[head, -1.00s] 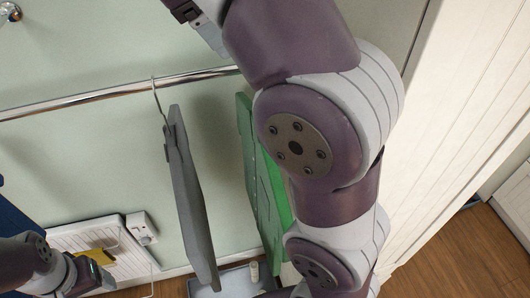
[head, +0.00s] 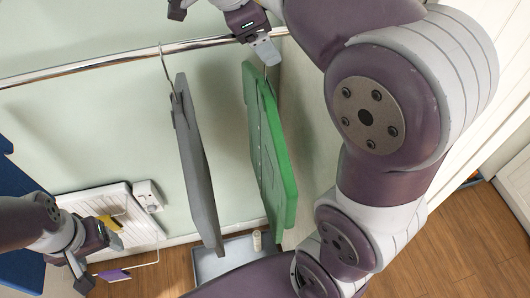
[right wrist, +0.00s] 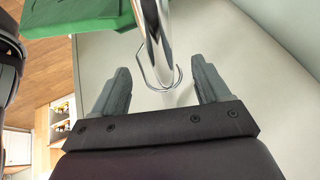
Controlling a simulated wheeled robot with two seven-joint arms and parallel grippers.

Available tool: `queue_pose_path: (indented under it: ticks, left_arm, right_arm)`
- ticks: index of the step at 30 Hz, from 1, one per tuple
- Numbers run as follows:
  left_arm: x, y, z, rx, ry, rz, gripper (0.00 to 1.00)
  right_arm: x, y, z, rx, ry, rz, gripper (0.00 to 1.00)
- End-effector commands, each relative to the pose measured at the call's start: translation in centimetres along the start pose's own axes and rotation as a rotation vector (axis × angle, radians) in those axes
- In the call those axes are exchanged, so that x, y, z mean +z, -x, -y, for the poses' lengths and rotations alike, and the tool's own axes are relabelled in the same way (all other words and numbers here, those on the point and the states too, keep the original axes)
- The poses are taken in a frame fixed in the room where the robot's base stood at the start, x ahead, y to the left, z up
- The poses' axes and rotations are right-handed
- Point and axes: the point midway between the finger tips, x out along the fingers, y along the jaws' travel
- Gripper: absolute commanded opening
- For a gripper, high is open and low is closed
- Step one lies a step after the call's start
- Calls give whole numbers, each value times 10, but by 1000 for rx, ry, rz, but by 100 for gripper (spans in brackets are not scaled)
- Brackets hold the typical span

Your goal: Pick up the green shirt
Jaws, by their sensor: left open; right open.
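The green shirt (head: 268,150) hangs flat on a hanger from a chrome rail (head: 100,66), right of a grey garment (head: 193,160). Part of the shirt shows at the upper left of the right wrist view (right wrist: 75,15). My right gripper (head: 222,32) is open at the rail, above the shirt. In the right wrist view, a wire hanger hook (right wrist: 166,78) and the rail end lie between and beyond its spread fingers (right wrist: 160,88), with no visible grip on the hook. My left gripper (head: 104,258) is open at lower left, away from the shirt.
A white radiator (head: 150,232) with a yellow item (head: 108,222) is on the wall behind my left gripper. A grey tray (head: 225,257) lies below the garments. A dark blue item (head: 15,185) is at the far left. A white panelled surface is at right.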

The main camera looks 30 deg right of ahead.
Motion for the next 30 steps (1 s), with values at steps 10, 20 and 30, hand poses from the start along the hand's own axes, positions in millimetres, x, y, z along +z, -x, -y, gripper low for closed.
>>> queue_pose_path:
  ticks: [10,20,30]
  left_arm:
    - [0,0,0,0,0,0,74]
    - [0,-1,0,0,0,0,74]
    - [0,0,0,0,0,0,74]
  right_arm:
    - [1,-1,0,3,2,-1,0]
    - [1,-1,-1,6,3,-2,0]
    - [-10,17,-1,3,-1,-1,0]
